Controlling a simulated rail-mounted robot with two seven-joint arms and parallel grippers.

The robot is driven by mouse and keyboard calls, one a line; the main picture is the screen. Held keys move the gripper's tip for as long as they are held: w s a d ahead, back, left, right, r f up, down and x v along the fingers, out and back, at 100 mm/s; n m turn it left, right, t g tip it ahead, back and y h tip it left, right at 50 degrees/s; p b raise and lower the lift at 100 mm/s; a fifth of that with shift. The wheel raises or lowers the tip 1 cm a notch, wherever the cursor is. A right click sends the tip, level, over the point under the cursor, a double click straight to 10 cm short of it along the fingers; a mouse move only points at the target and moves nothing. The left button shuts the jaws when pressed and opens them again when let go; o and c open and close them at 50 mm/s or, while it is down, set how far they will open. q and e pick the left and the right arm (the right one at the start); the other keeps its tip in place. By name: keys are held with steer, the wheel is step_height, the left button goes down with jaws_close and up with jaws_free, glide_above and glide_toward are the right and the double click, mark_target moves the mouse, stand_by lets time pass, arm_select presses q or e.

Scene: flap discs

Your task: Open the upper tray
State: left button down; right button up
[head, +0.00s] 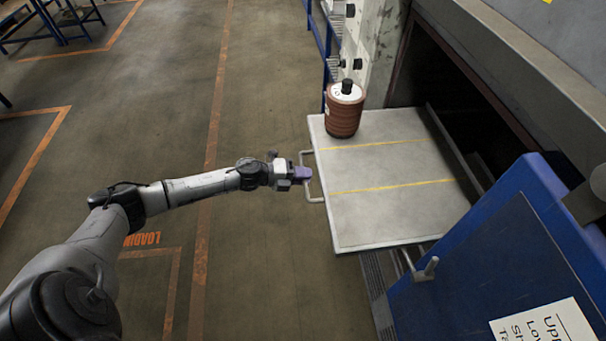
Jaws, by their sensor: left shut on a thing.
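The upper tray (390,222) is a flat grey-white panel with two yellow lines across it. It stands out from the dark opening of the machine on the right. Its handle (311,199) is a pale metal bar on the tray's left edge. My left gripper (304,174) has purple fingers and is shut on the handle, near its upper part. A brown stack of flap discs (343,115) with a white label and black knob on top stands upright at the tray's far left corner. My right gripper is not in view.
A blue panel (500,265) with a paper sign stands at the lower right, close to the tray. Another handle (425,269) shows below the tray's near edge. A pale post (376,50) rises behind the discs.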

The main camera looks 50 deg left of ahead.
arm_select(q)
steer(key=c, duration=1.1)
jaws_free()
steer(key=shift+c, duration=0.2)
steer(key=v, duration=1.3)
steer(key=shift+s+a+b, duration=0.2)
steer(key=shift+s+b, duration=0.15)
steer(key=shift+b, duration=0.1)
